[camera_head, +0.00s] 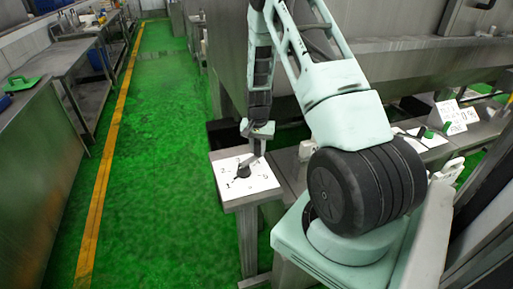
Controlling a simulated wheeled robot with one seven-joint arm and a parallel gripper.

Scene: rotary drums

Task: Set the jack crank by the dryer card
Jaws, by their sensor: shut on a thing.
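The jack crank (243,171) is a small dark knob with a pale arm on a white numbered dial plate (262,184). The plate lies on top of a metal post. My gripper (258,152) points down over the far right side of the dial and is shut on the crank's arm. Black digits show around the plate, but they are too small to read surely. Some white cards (449,113) with dark marks stand on the metal ledge at the right. I cannot tell which one is the dryer card.
Green knobs (428,134) sit by the cards on the right ledge. A large metal machine (400,62) stands behind my arm. Metal tables (62,70) line the left wall. The green floor (160,150) with its yellow line is clear.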

